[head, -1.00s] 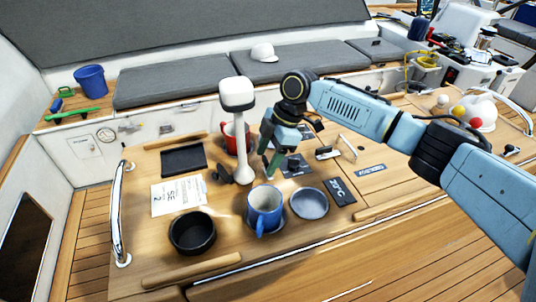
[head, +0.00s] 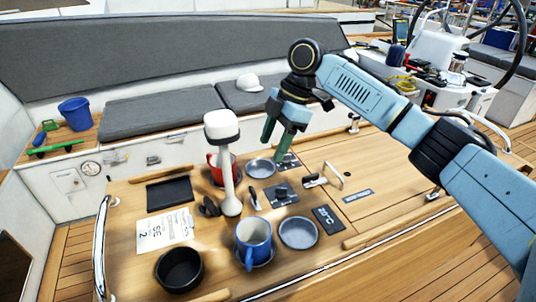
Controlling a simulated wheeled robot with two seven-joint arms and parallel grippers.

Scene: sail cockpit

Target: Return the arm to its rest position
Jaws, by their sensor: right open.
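My right arm comes in from the right. Its gripper (head: 276,141) points down above the far part of the wooden table (head: 395,180), its two dark green fingers apart with nothing between them. A blue mug (head: 254,238) stands near the table's front edge. A red mug (head: 214,168) stands behind the white-topped post (head: 222,127), partly hidden by it. A small grey saucer (head: 261,168) lies just below the gripper in the picture, and a larger grey plate (head: 299,233) lies right of the blue mug. My left gripper is not in view.
A black bowl (head: 179,270), a white paper sheet (head: 165,230) and a dark tray (head: 170,194) lie at the left. A small lever and a curved handle (head: 333,175) rise from the table. Grey-cushioned benches (head: 165,112) run behind; a blue bucket (head: 75,114) stands far left.

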